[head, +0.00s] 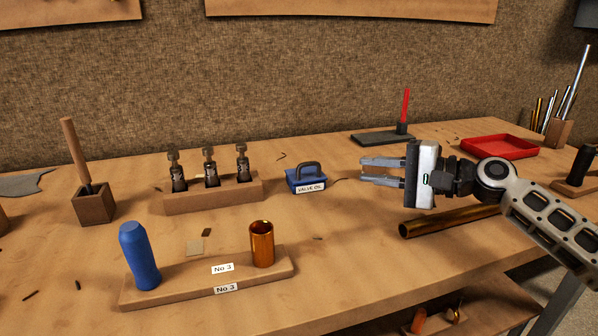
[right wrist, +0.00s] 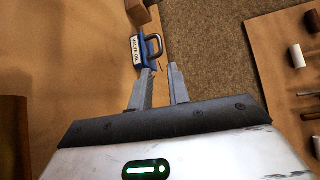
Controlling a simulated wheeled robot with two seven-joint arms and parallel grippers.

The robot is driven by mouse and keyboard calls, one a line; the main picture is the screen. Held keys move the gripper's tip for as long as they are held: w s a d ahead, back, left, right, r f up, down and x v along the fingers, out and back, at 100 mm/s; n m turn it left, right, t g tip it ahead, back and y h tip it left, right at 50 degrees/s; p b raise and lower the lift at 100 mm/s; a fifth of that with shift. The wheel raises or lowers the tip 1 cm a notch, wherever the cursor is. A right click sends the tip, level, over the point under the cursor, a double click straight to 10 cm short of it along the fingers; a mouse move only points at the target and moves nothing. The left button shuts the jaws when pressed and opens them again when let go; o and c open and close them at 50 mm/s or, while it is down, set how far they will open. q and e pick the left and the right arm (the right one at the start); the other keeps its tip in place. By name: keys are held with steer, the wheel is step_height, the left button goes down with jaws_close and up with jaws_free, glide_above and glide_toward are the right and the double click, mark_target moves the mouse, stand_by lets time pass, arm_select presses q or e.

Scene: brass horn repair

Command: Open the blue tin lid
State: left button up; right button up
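The blue tin (head: 305,184) stands on the workbench in the middle of the head view, with a white "VALVE OIL" label on its front. Its lid is shut and carries a dark arched handle (head: 310,167). In the right wrist view the tin (right wrist: 139,57) lies just beyond my fingertips, with its handle (right wrist: 155,44) to the right. My right gripper (head: 364,171) comes in from the right and points left at the tin. Its fingers are apart with nothing between them, also in the right wrist view (right wrist: 164,70). My left gripper is in neither view.
A wooden block with several valves (head: 212,193) stands left of the tin. A brass tube (head: 450,220) lies below my right gripper. In front, a wooden stand (head: 200,279) holds a blue cylinder (head: 139,256) and a copper cup (head: 262,244). A red tray (head: 499,147) is back right.

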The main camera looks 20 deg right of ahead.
mark_target(311, 164)
steer(key=x, duration=1.5)
steer(key=shift+a, duration=0.2)
steer(key=shift+r, duration=0.1)
jaws_close()
